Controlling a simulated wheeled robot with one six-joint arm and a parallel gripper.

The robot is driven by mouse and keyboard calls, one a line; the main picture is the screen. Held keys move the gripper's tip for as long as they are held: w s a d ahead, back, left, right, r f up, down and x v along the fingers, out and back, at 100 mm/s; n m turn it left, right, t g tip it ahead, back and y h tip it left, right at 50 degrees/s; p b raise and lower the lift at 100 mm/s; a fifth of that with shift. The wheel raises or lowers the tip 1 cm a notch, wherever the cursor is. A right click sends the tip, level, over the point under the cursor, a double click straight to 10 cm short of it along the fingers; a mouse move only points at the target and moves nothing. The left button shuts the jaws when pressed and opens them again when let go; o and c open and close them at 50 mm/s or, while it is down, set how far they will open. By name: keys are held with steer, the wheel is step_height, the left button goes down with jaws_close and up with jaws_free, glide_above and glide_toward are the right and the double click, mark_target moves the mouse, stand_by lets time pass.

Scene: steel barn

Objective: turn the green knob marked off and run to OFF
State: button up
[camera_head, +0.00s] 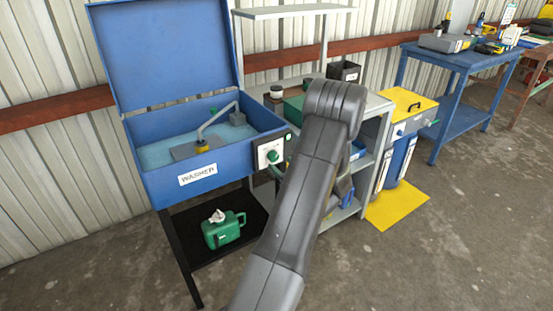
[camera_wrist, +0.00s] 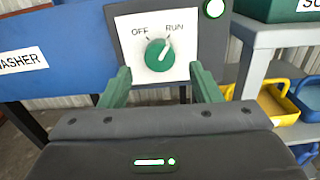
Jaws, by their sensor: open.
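The green knob (camera_wrist: 159,55) sits on a white plate (camera_wrist: 126,22) marked OFF at left and RUN at right. Its white pointer line leans up and right, toward RUN. In the head view the knob (camera_head: 273,157) shows on the front right of the blue washer (camera_head: 165,187), just left of my arm. My gripper (camera_wrist: 160,68) is open in front of the plate, one green finger low on each side of the knob. Both fingers look apart from the knob; the remaining depth is hard to tell.
A lit round lamp (camera_wrist: 215,8) is at the plate's upper right. A grey shelf unit (camera_head: 377,105) stands close right of the washer, with yellow (camera_wrist: 277,103) and blue bins. A green jug (camera_head: 224,229) sits below the washer. The concrete floor in front is clear.

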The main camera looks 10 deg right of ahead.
mark_target(275, 158)
steer(key=shift+x, duration=2.15)
steer(key=shift+c, duration=0.4)
steer(key=c, duration=0.9)
